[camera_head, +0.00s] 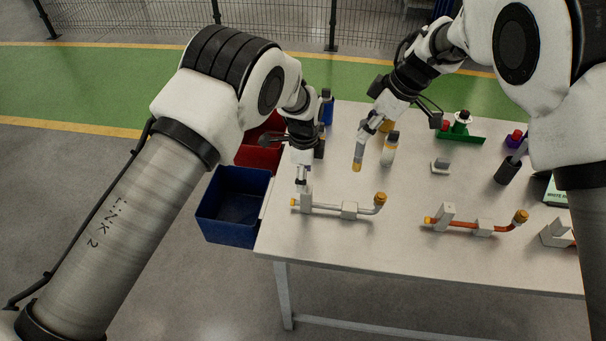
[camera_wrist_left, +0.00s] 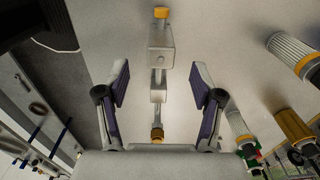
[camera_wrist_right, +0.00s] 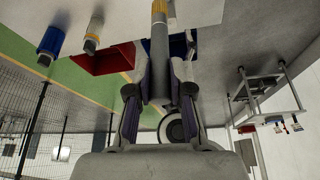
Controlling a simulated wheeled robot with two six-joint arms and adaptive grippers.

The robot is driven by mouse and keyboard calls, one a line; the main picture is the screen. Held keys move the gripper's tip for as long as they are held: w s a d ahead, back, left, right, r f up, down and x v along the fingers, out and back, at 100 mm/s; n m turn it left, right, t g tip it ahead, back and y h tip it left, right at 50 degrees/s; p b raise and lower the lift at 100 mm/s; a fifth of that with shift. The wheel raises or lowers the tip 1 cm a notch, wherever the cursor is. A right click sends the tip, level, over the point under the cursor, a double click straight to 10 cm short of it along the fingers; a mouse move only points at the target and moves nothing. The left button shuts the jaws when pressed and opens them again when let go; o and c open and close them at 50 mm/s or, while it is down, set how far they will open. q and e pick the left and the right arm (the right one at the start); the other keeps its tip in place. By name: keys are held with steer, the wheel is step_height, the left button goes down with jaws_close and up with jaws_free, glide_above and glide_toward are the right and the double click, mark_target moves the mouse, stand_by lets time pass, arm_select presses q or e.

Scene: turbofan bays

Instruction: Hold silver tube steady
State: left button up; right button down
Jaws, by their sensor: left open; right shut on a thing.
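The silver tube (camera_head: 331,207) lies at the table's near left, with orange end caps and two pale blocks along it. It also shows in the left wrist view (camera_wrist_left: 158,78), running between my fingers. My left gripper (camera_head: 302,184) is open, pointing down just above the tube's left block. In the left wrist view its fingers (camera_wrist_left: 159,82) stand apart on both sides, with gaps showing. My right gripper (camera_head: 367,133) is shut on a grey cylinder with yellow ends (camera_head: 358,158), held tilted above the table. The cylinder also shows in the right wrist view (camera_wrist_right: 160,45).
A copper-coloured tube (camera_head: 462,224) with similar blocks lies to the right. A white-and-yellow bottle (camera_head: 390,150) stands near my right gripper. A blue bin (camera_head: 232,227) and a red bin (camera_head: 255,155) are left of the table (camera_head: 340,248). A green tray (camera_head: 470,137) lies farther back.

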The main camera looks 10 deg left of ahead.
mark_target(304, 203)
arm_select(q)
step_height(304, 203, down, 12)
steer(key=shift+w, duration=0.15)
jaws_close()
